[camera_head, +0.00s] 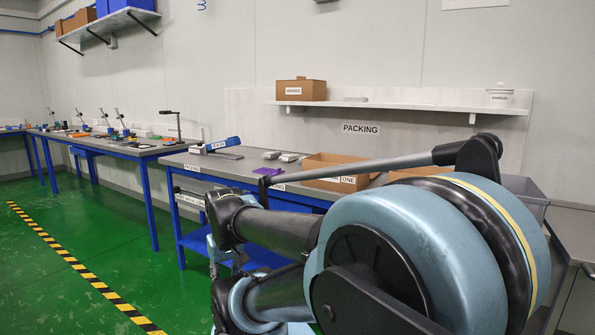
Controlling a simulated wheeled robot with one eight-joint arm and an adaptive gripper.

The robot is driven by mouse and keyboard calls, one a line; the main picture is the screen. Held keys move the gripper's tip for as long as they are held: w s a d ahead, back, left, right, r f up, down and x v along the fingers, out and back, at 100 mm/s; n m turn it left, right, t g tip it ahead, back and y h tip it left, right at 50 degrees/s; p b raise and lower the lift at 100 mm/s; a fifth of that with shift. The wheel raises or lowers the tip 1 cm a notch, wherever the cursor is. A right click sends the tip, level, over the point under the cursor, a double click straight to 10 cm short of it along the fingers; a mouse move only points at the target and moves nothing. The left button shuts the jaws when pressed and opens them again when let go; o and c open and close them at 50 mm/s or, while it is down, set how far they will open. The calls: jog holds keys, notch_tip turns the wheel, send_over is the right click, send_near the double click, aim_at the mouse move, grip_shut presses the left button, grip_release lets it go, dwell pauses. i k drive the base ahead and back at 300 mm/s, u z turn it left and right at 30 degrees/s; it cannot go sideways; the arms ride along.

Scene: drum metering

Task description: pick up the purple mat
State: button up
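A small flat purple thing (268,171), which looks like the purple mat, lies near the front edge of the grey packing table (232,168). Its near side is close to the dark end of a rod on my arm in the picture, and part of it may be hidden. My arm fills the lower right and covers part of the table. I cannot make out my gripper's fingers in this view.
A blue tape dispenser (222,144) stands on the table left of the purple things. Small pale packs (289,157) and an open cardboard box (335,163) are to the right. A long workbench (125,149) stands at the left. The green floor (110,235) is clear there.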

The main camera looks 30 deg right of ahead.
aim_at(265, 170)
jog(key=z, duration=0.45)
jog(key=i, duration=0.85)
jog(key=z, duration=0.4)
